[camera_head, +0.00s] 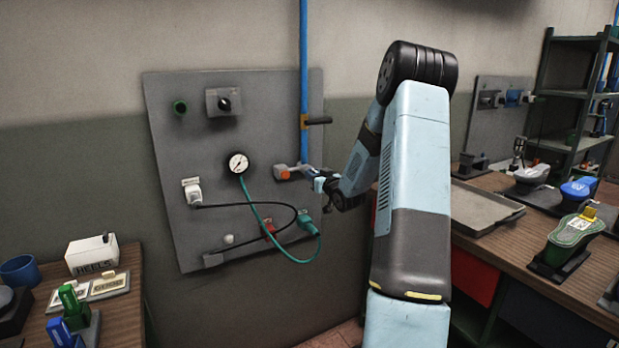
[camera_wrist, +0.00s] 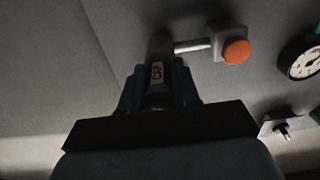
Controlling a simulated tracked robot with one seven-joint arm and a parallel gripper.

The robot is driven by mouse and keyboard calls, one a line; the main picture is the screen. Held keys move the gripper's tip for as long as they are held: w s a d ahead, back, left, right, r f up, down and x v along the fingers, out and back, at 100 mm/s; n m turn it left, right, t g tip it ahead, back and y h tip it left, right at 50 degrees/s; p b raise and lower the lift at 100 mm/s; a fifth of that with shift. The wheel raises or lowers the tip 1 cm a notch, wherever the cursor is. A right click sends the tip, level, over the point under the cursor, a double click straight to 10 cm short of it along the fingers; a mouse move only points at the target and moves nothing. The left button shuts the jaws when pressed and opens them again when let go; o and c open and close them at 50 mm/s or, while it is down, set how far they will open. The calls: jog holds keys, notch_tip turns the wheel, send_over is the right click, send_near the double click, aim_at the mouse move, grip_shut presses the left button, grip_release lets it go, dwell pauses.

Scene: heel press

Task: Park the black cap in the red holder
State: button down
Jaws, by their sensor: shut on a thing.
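The black cap (camera_wrist: 158,92), with a pale label reading "CAP", sits between the fingers of my gripper (camera_wrist: 158,85) in the wrist view. My gripper is shut on it. The cap's far end is in shadow beside a grey pipe (camera_wrist: 190,46) from the orange-ended fitting (camera_wrist: 236,50); I cannot tell whether it is still on the pipe. In the head view my gripper (camera_head: 319,184) is at the right end of that fitting (camera_head: 285,174), and the cap is mostly hidden there. A small red part, seemingly the red holder (camera_head: 268,228), is low on the grey panel, partly behind hoses.
The panel (camera_head: 165,130) carries a gauge (camera_head: 238,162), a white plug (camera_head: 193,192) with a black cable, and a teal hose ending in a teal connector (camera_head: 308,223). A blue pipe (camera_head: 303,70) runs above the fitting. Benches stand left (camera_head: 125,305) and right (camera_head: 535,225).

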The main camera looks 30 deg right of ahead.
jog(key=shift+s, duration=0.2)
jog(key=shift+s+d, duration=0.15)
jog(key=shift+s, duration=2.65)
jog(key=shift+s, duration=0.25)
jog(key=a+f, duration=0.8)
jog(key=f, duration=0.4)
jog(key=a+f, duration=0.8)
jog(key=f, duration=0.4)
jog(key=shift+s, duration=0.3)
dwell(1.2)
jog(key=shift+w, duration=0.15)
